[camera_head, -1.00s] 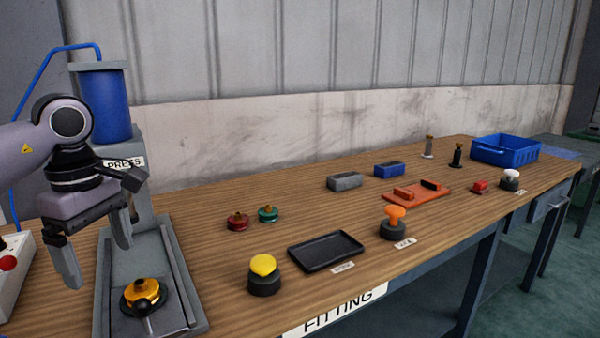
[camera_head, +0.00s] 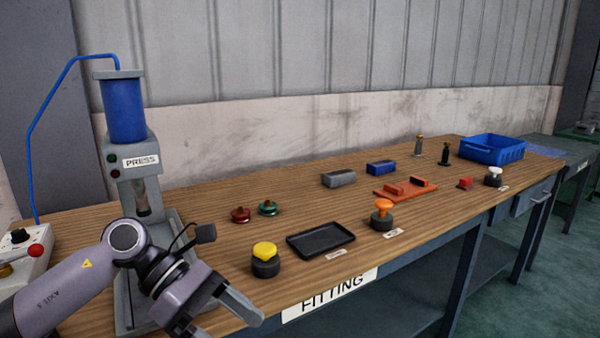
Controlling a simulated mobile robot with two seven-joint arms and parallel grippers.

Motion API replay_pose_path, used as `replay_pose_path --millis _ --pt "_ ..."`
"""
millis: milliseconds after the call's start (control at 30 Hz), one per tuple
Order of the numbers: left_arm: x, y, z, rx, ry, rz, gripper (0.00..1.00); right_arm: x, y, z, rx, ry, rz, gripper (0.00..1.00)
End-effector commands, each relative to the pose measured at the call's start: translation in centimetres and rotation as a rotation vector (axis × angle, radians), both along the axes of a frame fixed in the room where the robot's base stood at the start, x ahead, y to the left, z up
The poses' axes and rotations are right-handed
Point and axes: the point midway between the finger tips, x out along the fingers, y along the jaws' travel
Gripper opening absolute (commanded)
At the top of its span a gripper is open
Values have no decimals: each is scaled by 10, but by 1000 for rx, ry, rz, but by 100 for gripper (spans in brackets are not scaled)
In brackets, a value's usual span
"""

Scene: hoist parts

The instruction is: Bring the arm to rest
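My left arm (camera_head: 65,300) comes in from the lower left, in front of the press. My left gripper (camera_head: 224,322) hangs low at the bench's front edge, left of the FITTING sign. Its two fingers are spread apart with nothing visible between them, though one finger is partly cut by the bottom of the picture. The gripper is apart from the yellow-topped knob (camera_head: 265,260) to its upper right. The press (camera_head: 140,150) stands behind the arm, and the arm hides much of its base and the gold part seen there earlier. My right gripper is not in view.
A black tray (camera_head: 320,240) and an orange knob (camera_head: 381,215) lie to the right. Red (camera_head: 241,215) and green (camera_head: 267,208) round parts lie behind. A control box (camera_head: 25,255) stands at far left. A blue crate (camera_head: 492,149) stands at far right.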

Motion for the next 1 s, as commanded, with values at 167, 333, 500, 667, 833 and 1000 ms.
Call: replay_pose_path --millis 167,333,500,667,833,1000 --pt "-20 -47 13 -322 291 146 91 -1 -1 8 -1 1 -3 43" --pt "-20 -66 29 -598 615 327 91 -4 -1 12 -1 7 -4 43" --pt "-7 -59 33 -843 978 539 91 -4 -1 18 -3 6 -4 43" --pt "10 -35 14 -1048 1341 761 91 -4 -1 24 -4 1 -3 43" --pt "18 3 -34 -1238 1737 1022 91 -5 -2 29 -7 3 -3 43" --pt "1 46 -103 -1406 2135 1308 91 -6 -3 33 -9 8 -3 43"
